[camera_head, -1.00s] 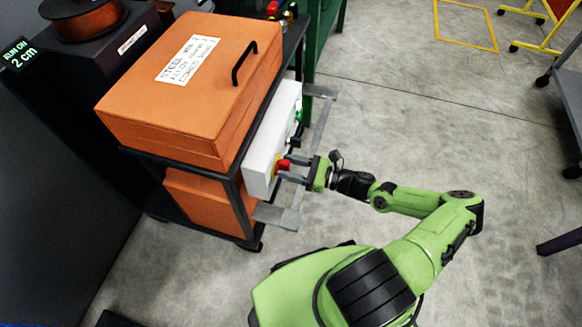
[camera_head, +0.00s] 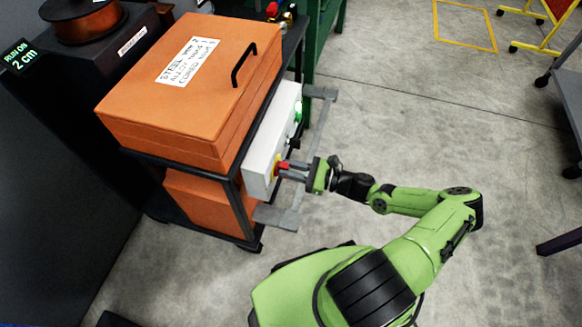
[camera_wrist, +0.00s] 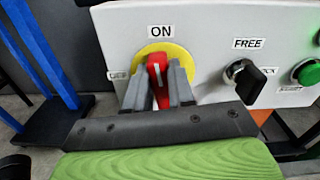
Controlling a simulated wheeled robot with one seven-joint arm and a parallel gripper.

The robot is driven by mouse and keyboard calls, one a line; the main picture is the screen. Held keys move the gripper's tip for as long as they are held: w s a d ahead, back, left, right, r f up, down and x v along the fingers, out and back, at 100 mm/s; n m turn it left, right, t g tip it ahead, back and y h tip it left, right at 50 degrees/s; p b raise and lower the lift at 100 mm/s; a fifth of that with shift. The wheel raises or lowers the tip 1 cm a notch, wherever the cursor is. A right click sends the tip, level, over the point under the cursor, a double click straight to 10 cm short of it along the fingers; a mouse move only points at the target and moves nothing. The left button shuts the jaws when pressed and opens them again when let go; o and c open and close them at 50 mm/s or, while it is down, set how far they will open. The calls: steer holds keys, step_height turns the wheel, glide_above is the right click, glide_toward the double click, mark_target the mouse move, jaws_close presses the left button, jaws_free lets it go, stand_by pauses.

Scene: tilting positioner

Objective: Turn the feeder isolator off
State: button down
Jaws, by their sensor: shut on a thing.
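The feeder isolator is a red handle (camera_wrist: 157,72) on a round yellow plate (camera_wrist: 180,55), under an ON label (camera_wrist: 160,31) on a light grey panel (camera_wrist: 210,30). The handle stands nearly upright, its white mark toward ON and its top leaning slightly left. My gripper (camera_wrist: 160,82) is shut on the handle, with one grey finger on each side. In the head view the red handle (camera_head: 282,167) is partly hidden by my gripper (camera_head: 287,171).
Right of the isolator are a black key switch (camera_wrist: 248,80) under a FREE label and a green button (camera_wrist: 307,73). A grey rail (camera_head: 285,214) juts out below the panel. An orange box (camera_head: 190,90) sits on the black cart.

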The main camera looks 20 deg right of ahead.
steer(key=n, duration=0.5)
steer(key=s+n, duration=0.1)
steer(key=n, duration=0.2)
steer(key=shift+a+f, duration=0.35)
steer(key=shift+a, duration=0.05)
steer(key=n, duration=0.2)
steer(key=n+b, duration=0.1)
steer(key=n, duration=0.1)
steer(key=shift+s+a+f+n, duration=0.1)
steer(key=shift+f+n, duration=0.2)
steer(key=shift+f, duration=0.05)
steer(key=shift+f+n+b, duration=0.15)
steer(key=shift+n+b, duration=0.05)
steer(key=shift+n, duration=0.75)
steer(key=shift+f+n+b, duration=0.1)
steer(key=shift+n+b, duration=0.05)
steer(key=shift+n, duration=0.8)
steer(key=c, duration=1)
jaws_free()
steer(key=shift+a, duration=0.1)
steer(key=shift+o, duration=0.2)
